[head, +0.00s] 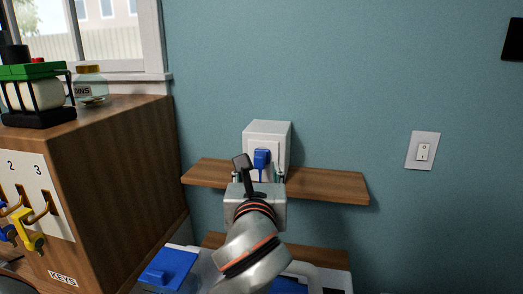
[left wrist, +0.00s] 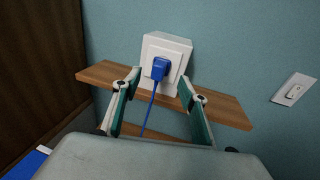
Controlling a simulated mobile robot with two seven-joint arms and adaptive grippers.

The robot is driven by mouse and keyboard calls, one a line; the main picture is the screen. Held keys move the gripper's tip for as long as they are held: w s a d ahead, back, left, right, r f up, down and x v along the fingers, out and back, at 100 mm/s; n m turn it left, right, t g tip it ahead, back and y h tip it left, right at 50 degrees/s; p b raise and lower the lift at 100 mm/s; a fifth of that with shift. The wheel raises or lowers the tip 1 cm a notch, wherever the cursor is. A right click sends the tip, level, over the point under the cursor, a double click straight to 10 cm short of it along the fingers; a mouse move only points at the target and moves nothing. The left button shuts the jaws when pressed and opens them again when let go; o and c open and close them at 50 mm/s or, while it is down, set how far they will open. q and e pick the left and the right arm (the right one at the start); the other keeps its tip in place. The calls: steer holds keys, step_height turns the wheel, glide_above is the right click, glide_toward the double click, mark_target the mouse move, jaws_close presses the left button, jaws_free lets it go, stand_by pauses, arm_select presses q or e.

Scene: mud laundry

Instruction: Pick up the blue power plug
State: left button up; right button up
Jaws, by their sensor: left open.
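The blue power plug (head: 261,159) sits in the front face of a white outlet box (head: 268,130) on a wooden wall shelf. In the left wrist view the plug (left wrist: 159,69) has a blue cord hanging down from it. My left gripper (head: 259,178) is in front of the box, a little below the plug in the head view. In the left wrist view the left gripper (left wrist: 162,88) is open, with a finger on either side of the cord, and the plug shows between and beyond the fingertips. Nothing is between the fingers but the cord's line of sight. My right gripper is not in view.
The wooden shelf (head: 330,184) extends to both sides of the box. A wooden cabinet (head: 110,150) with key hooks stands at left. Blue items (head: 168,268) lie below. A light switch (head: 423,151) is on the wall at right.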

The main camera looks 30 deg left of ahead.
mark_target(260, 157)
arm_select(q)
steer(key=x, duration=0.8)
steer(key=shift+w+p, duration=0.25)
steer(key=shift+p, duration=0.1)
steer(key=shift+c, duration=0.4)
jaws_close()
